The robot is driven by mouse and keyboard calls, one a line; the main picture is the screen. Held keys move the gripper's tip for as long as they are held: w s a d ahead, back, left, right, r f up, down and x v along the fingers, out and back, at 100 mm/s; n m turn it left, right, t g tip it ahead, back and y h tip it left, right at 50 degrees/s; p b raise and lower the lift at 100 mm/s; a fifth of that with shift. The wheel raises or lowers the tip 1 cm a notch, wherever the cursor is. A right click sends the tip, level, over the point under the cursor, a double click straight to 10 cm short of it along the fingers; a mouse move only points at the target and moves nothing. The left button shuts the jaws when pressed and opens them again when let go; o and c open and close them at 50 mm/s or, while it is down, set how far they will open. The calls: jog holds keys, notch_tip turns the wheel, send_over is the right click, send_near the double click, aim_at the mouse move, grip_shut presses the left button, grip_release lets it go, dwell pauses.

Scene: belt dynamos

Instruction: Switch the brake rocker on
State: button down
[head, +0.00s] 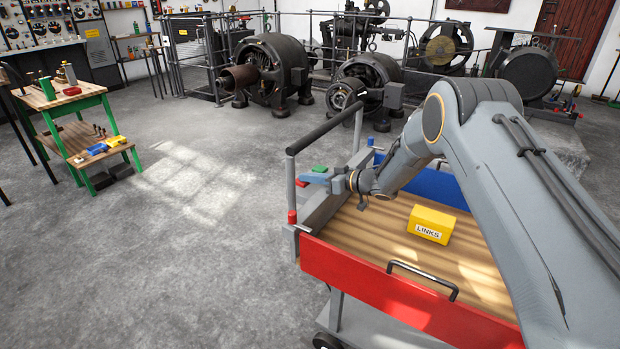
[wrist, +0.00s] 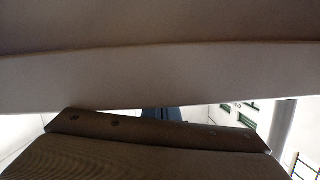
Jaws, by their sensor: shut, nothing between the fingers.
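No part is clearly marked as the brake rocker. A small red piece (head: 302,183) and a small green piece (head: 319,169) show at the left end of the cart, close around my gripper's tips. I cannot tell whether they are the rocker's two ends or which way it is tilted. My gripper (head: 310,178) is shut and empty, pointing left near the cart's push handle. I cannot tell whether it touches the red or green piece. In the wrist view, large dark surfaces fill most of the frame and no rocker can be made out.
The cart (head: 350,267) has a red front side, a blue back side (head: 428,187) and a wooden bed holding a yellow LINKS box (head: 431,225). A black-topped push handle (head: 320,133) rises beside my gripper. Railed dynamos (head: 272,70) stand behind.

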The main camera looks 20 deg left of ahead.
jog(key=shift+r, duration=0.1)
jog(key=s+d+r, duration=0.1)
jog(key=d+r, duration=0.5)
jog(key=d, duration=0.3)
jog(key=shift+s+d+r, duration=0.15)
jog(key=shift+d, duration=0.2)
jog(key=shift+w+b, duration=0.25)
jog(key=shift+b, duration=0.7)
jog(key=b, duration=0.3)
jog(key=shift+w+d, duration=0.1)
jog(key=shift+w, duration=0.2)
jog(key=shift+r+b, duration=0.2)
jog(key=shift+b, duration=0.35)
